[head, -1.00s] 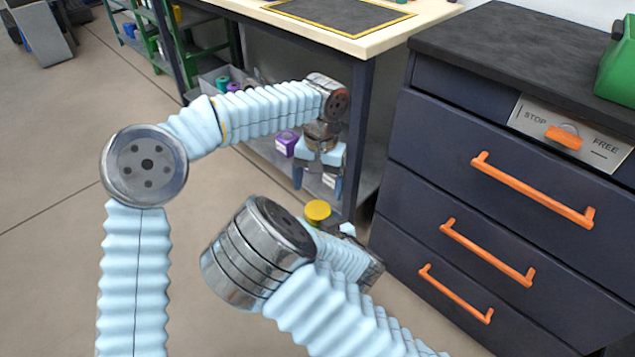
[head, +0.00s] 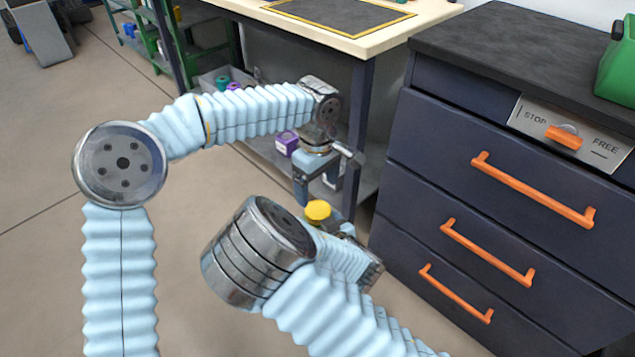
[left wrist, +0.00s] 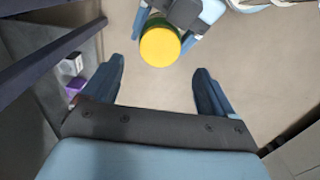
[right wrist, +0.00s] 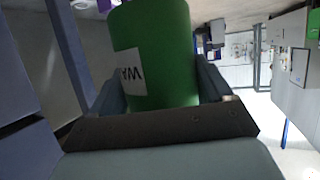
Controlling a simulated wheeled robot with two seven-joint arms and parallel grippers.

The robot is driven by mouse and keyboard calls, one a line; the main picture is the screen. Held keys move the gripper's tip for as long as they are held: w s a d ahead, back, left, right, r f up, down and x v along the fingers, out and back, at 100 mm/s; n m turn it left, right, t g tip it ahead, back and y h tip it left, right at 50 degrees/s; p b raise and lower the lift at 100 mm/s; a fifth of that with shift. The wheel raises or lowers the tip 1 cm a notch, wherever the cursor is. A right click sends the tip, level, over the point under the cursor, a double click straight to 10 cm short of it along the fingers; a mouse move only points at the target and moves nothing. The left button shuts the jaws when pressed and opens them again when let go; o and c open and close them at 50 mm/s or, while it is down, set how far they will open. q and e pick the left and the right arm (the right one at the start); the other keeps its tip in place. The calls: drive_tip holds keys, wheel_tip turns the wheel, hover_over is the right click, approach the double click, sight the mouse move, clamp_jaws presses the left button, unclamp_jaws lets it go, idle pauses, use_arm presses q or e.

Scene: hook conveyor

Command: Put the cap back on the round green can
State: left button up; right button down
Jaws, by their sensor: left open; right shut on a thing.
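The round green can (right wrist: 165,50) stands between the fingers of my right gripper (right wrist: 158,95), a white label on its side. Its top is out of the right wrist view. The yellow cap (left wrist: 160,47) covers the can's top in the left wrist view, with a green edge (left wrist: 157,17) behind it. I cannot tell how firmly it is seated. The cap also shows in the head view (head: 318,210). My left gripper (head: 318,192) is open and empty, just above the cap and apart from it. In the left wrist view its fingers (left wrist: 160,68) are spread wide, with the cap beyond them.
A dark drawer cabinet (head: 480,150) with orange handles stands at the right. A workbench (head: 350,40) is behind, with a purple container (head: 287,143) on its lower shelf. The bench leg is close to my left gripper. Open floor (head: 50,170) lies to the left.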

sight(318, 209)
use_arm(q)
wheel_tip(318, 209, down, 8)
drive_tip(key=shift+r, duration=0.15)
idle(0.3)
drive_tip(key=c, duration=1.1)
drive_tip(key=m, duration=0.5)
drive_tip(key=shift+m, duration=0.3)
drive_tip(key=m, duration=0.4)
drive_tip(key=o, duration=1.2)
